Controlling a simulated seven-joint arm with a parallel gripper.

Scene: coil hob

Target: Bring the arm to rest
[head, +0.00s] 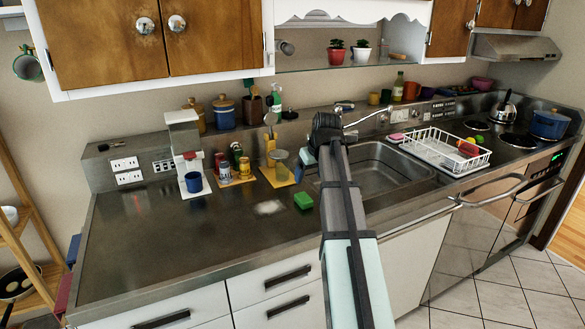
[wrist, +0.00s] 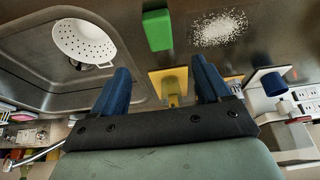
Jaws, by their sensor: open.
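My arm (head: 345,210) reaches up from the bottom of the head view over the counter to the left edge of the sink. My gripper (wrist: 162,72) shows in the wrist view with its two blue fingers spread apart and nothing held between them. In the head view the gripper (head: 308,158) is small and partly hidden by the wrist. It is above the counter beside the sink.
A green sponge (head: 303,201) and white grains (head: 269,207) lie on the counter. The sink (head: 390,165) holds a white colander (wrist: 85,40). A coffee machine (head: 186,145), blue mug (head: 194,181) and jars stand left. A dish rack (head: 440,155) stands right. The front-left counter is clear.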

